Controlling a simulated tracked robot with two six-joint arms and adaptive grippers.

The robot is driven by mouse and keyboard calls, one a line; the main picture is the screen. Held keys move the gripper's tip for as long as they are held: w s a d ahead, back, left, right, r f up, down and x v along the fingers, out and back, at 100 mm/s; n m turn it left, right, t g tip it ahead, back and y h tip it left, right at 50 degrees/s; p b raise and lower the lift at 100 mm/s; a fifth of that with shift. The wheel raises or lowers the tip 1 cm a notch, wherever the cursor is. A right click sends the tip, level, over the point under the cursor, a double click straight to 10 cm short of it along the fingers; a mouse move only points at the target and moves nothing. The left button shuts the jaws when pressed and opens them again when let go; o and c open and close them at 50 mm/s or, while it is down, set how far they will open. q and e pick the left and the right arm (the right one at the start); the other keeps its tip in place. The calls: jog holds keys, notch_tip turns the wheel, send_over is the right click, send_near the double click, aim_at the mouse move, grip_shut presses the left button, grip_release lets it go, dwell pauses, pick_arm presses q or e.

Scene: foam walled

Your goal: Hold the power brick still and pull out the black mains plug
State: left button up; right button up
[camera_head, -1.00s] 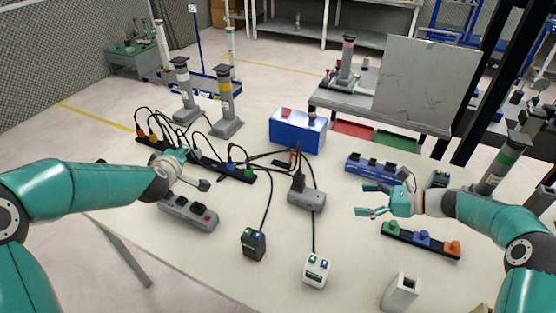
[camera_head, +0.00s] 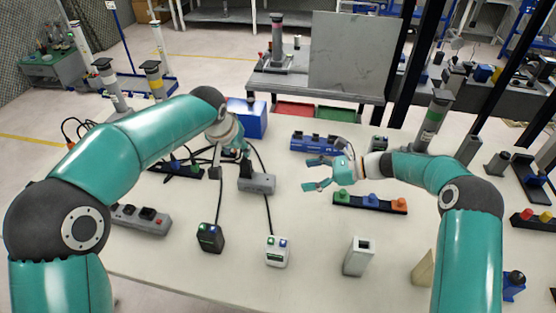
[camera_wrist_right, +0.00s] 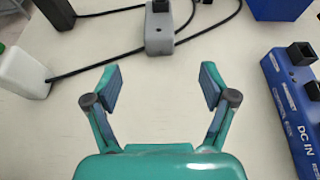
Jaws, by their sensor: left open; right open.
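The grey power brick (camera_head: 262,184) lies near the middle of the table. The black mains plug (camera_head: 245,170) stands upright at its left end. The brick also shows at the top of the right wrist view (camera_wrist_right: 160,40), with the plug (camera_wrist_right: 161,6) cut by the edge. My left gripper (camera_head: 240,153) is open, just above and behind the plug in the picture; its fingers are small, and I cannot tell whether they touch it. My right gripper (camera_head: 313,175) is open and empty, to the right of the brick and apart from it, its fingers pointing toward the brick.
A blue DC IN unit (camera_head: 320,144) stands behind my right gripper. A black strip with coloured plugs (camera_head: 370,202) lies to its right. Black (camera_head: 210,238) and white (camera_head: 277,250) adapters stand in front, with cables running back past the brick. A blue box (camera_head: 248,118) stands behind.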

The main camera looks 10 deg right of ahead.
aim_at(260, 180)
jog(key=x, duration=1.6)
jog(key=shift+f, duration=0.1)
